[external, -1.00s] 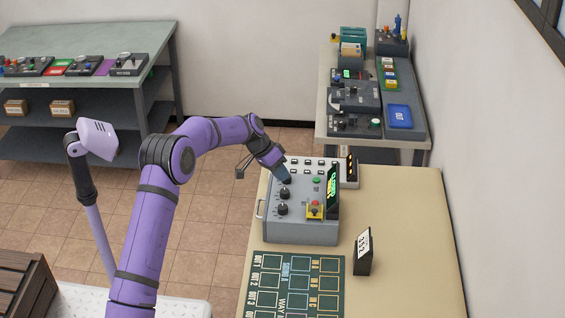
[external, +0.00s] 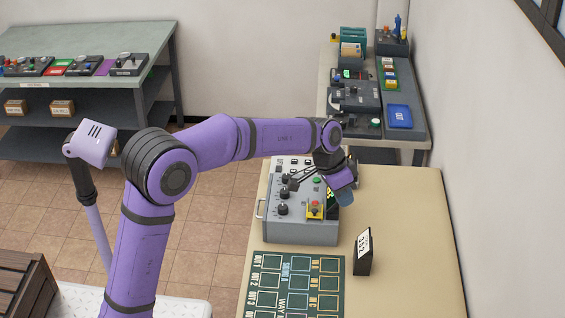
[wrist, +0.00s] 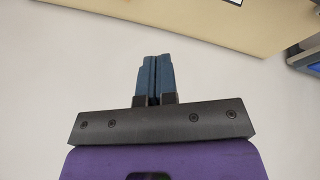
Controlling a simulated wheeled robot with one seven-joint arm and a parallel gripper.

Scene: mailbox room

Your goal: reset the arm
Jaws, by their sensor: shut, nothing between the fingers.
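My purple arm reaches to the right across the external view. My gripper (external: 346,198) hangs at its end, tilted down, above the right part of the table and in front of the right edge of the grey control box. In the wrist view my gripper (wrist: 153,78) has its two blue fingers together with nothing between them. The fingers point toward a bare pale surface and the tan table edge.
The grey control box (external: 290,228) with knobs and a red button stands on the tan table (external: 410,225). A black number sign (external: 363,252) and a dark green mat (external: 296,286) are nearer. The table's right side is clear.

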